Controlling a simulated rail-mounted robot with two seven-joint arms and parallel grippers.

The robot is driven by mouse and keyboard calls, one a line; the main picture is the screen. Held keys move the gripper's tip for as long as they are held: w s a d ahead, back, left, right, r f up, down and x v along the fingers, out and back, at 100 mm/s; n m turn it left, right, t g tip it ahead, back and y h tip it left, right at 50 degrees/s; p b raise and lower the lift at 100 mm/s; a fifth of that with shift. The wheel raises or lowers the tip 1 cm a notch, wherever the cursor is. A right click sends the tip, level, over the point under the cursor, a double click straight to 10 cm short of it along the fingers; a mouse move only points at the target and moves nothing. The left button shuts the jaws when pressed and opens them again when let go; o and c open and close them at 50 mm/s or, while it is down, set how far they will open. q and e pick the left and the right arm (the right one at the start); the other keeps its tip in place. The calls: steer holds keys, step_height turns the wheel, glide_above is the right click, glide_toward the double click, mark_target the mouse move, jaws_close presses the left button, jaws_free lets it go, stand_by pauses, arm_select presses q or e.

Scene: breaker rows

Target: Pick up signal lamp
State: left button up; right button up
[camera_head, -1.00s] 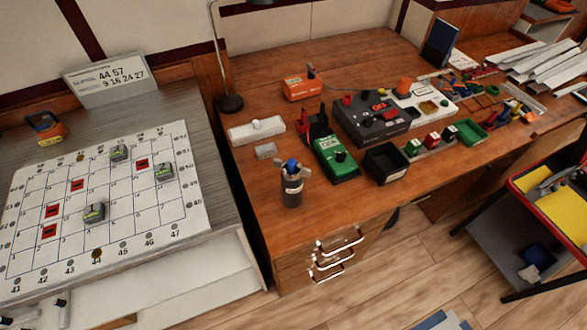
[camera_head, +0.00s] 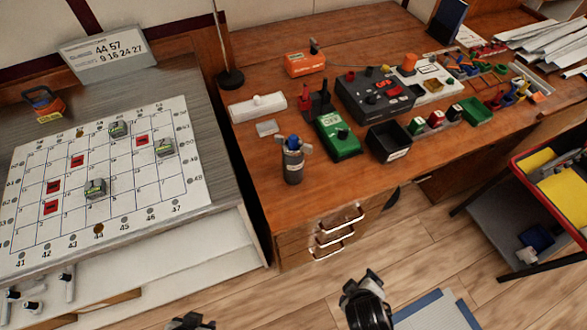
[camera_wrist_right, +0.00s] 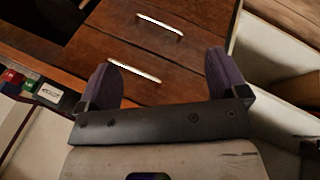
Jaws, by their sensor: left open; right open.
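I cannot tell for sure which thing is the signal lamp. A dark grey cylinder with a blue top and metal side pieces (camera_head: 292,163) stands upright near the desk's front left. Small red, white and green units (camera_head: 436,119) sit in a row beside the black bin. My left gripper (camera_head: 190,322) is open, at the bottom edge of the head view, mostly cut off and apart from these. My right gripper (camera_wrist_right: 163,65) is open and empty, facing the drawers in its wrist view.
The wooden desk (camera_head: 262,190) holds a green device (camera_head: 338,138), a black bin (camera_head: 389,143) and a dark control box (camera_head: 375,98). A numbered white board (camera_head: 130,195) lies on the bench at left. Drawer handles (camera_head: 340,220) stick out. A red-rimmed cart (camera_head: 545,180) stands right.

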steer(key=w+a+r+n+t+h, duration=0.1)
steer(key=w+a+r+n+t, duration=0.1)
steer(key=w+a+n, duration=0.3)
steer(key=w+a+r+n+t+h, duration=0.1)
steer(key=w+a+r+n+t, duration=0.1)
steer(key=w+a+n, duration=0.3)
steer(key=w+a+r+n+t+h+b, duration=0.1)
steer(key=w+a+r+n+t, duration=0.1)
steer(key=w+a+n+t, duration=0.1)
steer(key=shift+w+a+r+n+t, duration=0.2)
steer(key=shift+w+a+n, duration=0.35)
steer(key=shift+n, duration=0.4)
steer(key=shift+w+a+r+n+t, duration=0.2)
steer(key=shift+w+a+n, duration=0.15)
steer(key=shift+w+n, duration=0.5)
steer(key=n+t, duration=0.4)
steer(key=n, duration=0.3)
glide_toward(290, 170)
steer(key=shift+s+a+f, duration=0.15)
steer(key=shift+s+f, duration=0.1)
steer(key=shift+s, duration=0.1)
steer(key=shift+w+a+r, duration=0.1)
steer(key=shift+w+r, duration=0.05)
steer(key=shift+w, duration=0.15)
steer(key=x, duration=0.8)
steer(key=shift+r, duration=0.1)
steer(key=x, duration=0.3)
steer(key=shift+w+d, duration=0.25)
steer(key=shift+d, duration=0.1)
steer(key=shift+x, duration=0.8)
